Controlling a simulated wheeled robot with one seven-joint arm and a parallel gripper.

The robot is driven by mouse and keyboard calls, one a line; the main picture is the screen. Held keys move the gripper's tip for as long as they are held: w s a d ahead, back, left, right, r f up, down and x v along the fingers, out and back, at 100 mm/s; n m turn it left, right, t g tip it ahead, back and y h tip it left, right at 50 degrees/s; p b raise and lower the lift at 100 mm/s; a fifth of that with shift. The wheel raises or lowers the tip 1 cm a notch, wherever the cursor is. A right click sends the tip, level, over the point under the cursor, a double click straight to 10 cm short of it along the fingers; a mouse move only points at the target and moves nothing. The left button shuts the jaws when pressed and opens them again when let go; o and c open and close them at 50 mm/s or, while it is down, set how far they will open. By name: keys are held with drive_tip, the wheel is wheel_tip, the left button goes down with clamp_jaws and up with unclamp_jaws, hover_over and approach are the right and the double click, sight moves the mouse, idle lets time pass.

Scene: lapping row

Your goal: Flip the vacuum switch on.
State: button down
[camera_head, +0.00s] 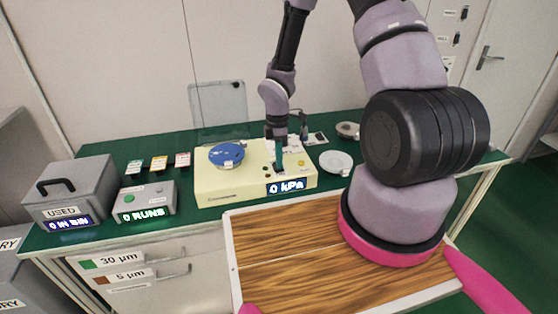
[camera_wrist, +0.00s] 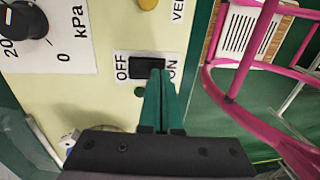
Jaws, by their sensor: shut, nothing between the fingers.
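The vacuum switch (camera_wrist: 146,64) is a black rocker on the cream machine's face, between the printed words OFF and ON in the wrist view. My gripper (camera_wrist: 158,74) is shut and empty, its green fingertips at the switch's ON end. I cannot tell whether they touch it. The cream machine (camera_head: 220,189) stands on the green bench in the head view, with a lit display (camera_head: 287,187) reading 0 kPa. My gripper (camera_head: 279,172) is over its front right part there, and hides the switch.
A blue disc (camera_head: 227,154) sits on the machine's left part. A grey USED box (camera_head: 72,190) and a runs counter (camera_head: 147,200) stand to the left. A white dish (camera_head: 336,162) lies to the right. A yellow knob (camera_wrist: 148,4) is near the switch.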

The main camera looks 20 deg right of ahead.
drive_tip(key=shift+f, duration=0.1)
drive_tip(key=shift+s+f, duration=0.15)
drive_tip(key=shift+f, duration=0.1)
idle(0.3)
drive_tip(key=shift+w+r, duration=0.3)
drive_tip(key=shift+w, duration=0.5)
